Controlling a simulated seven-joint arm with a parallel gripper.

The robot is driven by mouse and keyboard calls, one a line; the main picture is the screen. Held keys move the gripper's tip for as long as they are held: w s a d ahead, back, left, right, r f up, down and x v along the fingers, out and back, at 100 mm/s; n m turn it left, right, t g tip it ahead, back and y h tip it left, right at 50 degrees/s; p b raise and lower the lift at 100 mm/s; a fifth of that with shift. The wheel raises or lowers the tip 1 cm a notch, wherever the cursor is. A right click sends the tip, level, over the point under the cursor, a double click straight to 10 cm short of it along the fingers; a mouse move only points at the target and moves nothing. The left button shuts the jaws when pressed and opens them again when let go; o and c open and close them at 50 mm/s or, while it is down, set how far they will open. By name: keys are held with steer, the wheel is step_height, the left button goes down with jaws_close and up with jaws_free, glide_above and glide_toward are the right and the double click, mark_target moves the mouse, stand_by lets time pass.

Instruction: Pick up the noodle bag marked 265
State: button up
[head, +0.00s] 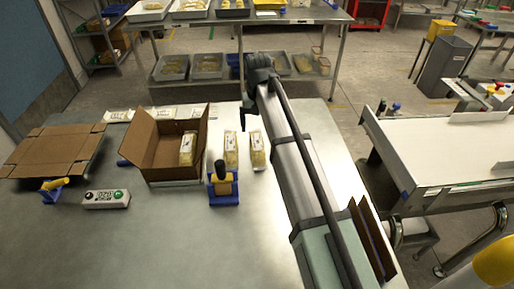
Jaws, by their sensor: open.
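Two yellow and white noodle bags lie side by side on the steel table, a left one (231,150) and a right one (258,152). Another similar bag (187,148) is inside the open cardboard box (164,172) to their left. Several pale packs (118,116) lie in a row behind the box. The print is too small to read, so I cannot tell which bag is marked 265. My gripper (246,125) is open, pointing down near the far ends of the two bags. Its fingertips are small and dark; I see nothing between them.
A small box with buttons (106,198) and flattened cardboard (55,150) lie at the left. A white-topped belt (450,150) stands at the right. The table's front middle is clear.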

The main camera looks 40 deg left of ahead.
mark_target(257, 141)
steer(key=shift+w+a+f, duration=0.1)
steer(key=shift+a+f, duration=0.05)
steer(key=shift+f, duration=2.45)
steer(key=shift+a+f, duration=0.1)
steer(key=shift+f, duration=2.45)
steer(key=c, duration=1.3)
